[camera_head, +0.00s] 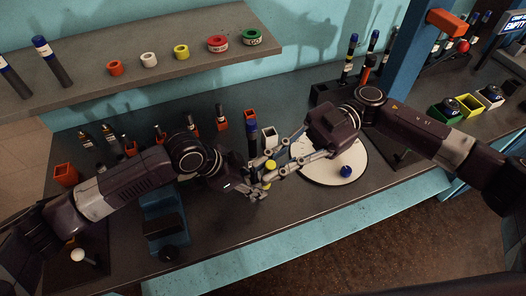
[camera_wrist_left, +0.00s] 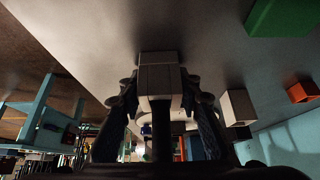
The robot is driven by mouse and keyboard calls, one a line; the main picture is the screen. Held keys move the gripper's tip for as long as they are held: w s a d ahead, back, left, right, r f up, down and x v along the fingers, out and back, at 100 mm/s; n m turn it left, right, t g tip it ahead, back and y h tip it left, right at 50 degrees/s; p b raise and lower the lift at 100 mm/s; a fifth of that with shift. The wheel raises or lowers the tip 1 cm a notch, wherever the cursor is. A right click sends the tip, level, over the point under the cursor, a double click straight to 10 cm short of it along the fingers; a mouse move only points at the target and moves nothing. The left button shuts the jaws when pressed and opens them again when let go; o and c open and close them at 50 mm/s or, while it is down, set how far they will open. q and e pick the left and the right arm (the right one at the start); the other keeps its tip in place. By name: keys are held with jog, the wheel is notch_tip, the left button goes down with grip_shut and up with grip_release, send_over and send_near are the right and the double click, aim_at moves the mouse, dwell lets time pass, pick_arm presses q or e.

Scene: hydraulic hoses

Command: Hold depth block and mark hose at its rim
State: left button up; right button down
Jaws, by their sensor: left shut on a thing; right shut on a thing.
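A dark hose with a blue end band (camera_head: 252,132) stands upright at the middle of the bench in the head view. My left gripper (camera_head: 262,187) is just below and beside it, shut on a pale grey block (camera_wrist_left: 160,75), which shows between its fingers in the left wrist view. I take this to be the depth block. My right gripper (camera_head: 274,158) reaches in from the right, its fingertips close to the hose and to my left gripper. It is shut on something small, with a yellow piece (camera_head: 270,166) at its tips. The fingers hide where hose, block and marker meet.
A round white plate (camera_head: 322,178) with a blue knob (camera_head: 346,171) lies under my right arm. Orange bins and fittings stand behind my left arm. A shelf (camera_head: 150,75) of coloured rings is at upper left. A blue post (camera_head: 405,60) rises at right.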

aim_at(267, 189)
jog(key=s+d+f+n+t+h, duration=0.1)
jog(key=s+d+f+n+t, duration=0.1)
jog(key=s+f+n, duration=0.4)
jog(key=w+a+f, duration=0.2)
jog(key=w+f, duration=0.3)
jog(key=w, duration=0.2)
jog(key=shift+m, duration=0.4)
jog(key=shift+w+a+f, duration=0.1)
jog(key=shift+w+a, duration=0.05)
jog(key=shift+w, duration=0.2)
dwell(0.8)
dwell(0.3)
jog(key=shift+s+d+r, duration=0.25)
jog(key=shift+s+r, duration=0.25)
jog(key=shift+s, duration=0.3)
jog(key=shift+s+d+r, duration=0.25)
jog(key=shift+s+r, duration=0.3)
jog(key=shift+s, duration=0.25)
jog(key=shift+s+d+r, duration=0.25)
jog(key=shift+s+r, duration=0.25)
jog(key=shift+s, duration=0.3)
pick_arm(q)
jog(key=o, duration=1.3)
